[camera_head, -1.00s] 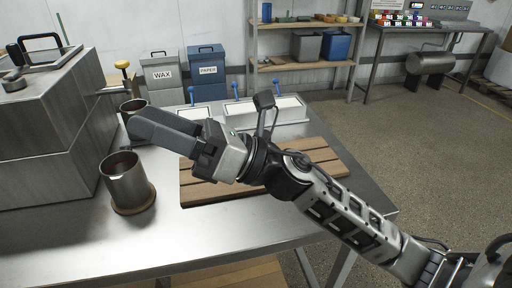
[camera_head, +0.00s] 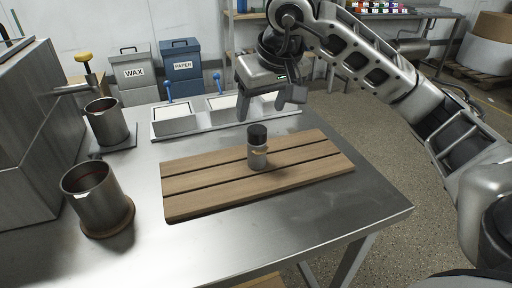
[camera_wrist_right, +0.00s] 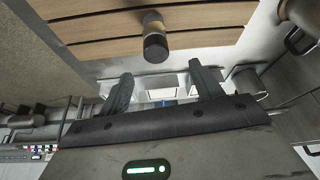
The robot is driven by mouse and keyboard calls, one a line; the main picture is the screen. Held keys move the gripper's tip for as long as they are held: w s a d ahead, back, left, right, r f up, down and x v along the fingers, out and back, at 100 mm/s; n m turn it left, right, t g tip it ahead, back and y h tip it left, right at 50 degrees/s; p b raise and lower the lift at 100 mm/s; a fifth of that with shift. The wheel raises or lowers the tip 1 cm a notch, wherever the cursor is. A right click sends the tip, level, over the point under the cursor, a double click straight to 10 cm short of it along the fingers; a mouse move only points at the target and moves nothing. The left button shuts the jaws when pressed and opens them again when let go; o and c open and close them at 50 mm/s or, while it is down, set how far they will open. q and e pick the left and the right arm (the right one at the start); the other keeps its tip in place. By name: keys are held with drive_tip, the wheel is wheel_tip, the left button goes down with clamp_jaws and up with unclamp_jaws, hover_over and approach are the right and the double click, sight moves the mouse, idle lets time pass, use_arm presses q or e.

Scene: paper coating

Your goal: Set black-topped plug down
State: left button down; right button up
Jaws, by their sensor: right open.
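The black-topped plug (camera_head: 257,147) stands upright on the slatted wooden board (camera_head: 205,184), a grey cylinder with a black cap. It also shows in the right wrist view (camera_wrist_right: 154,37), beyond the fingers and apart from them. My right gripper (camera_head: 268,106) is open and empty, behind and above the plug in the head view. Its two fingers show well apart in the right wrist view (camera_wrist_right: 162,88). My left gripper is not in view.
Two metal cups (camera_head: 97,196) (camera_head: 106,121) stand at the left, one under a yellow-handled tap (camera_head: 84,62). A white tray with blue levers (camera_head: 175,124) lies behind the board. WAX (camera_head: 135,73) and PAPER (camera_head: 182,68) bins stand beyond. The table's front is clear.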

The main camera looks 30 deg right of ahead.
sight(254, 126)
drive_tip(key=x, duration=0.5)
drive_tip(key=shift+w+f, duration=0.1)
drive_tip(key=shift+f, duration=0.3)
drive_tip(key=x, duration=0.5)
drive_tip(key=shift+d, duration=0.35)
drive_tip(key=shift+c, duration=0.4)
drive_tip(key=c, duration=1.1)
wheel_tip(254, 126, up, 3)
drive_tip(key=shift+f, duration=0.15)
drive_tip(key=s+a+r, duration=0.3)
drive_tip(key=s+r, duration=0.7)
drive_tip(key=s, duration=0.3)
drive_tip(key=shift+s+a+b, duration=0.15)
drive_tip(key=shift+s+b, duration=0.2)
drive_tip(key=shift+s, duration=0.05)
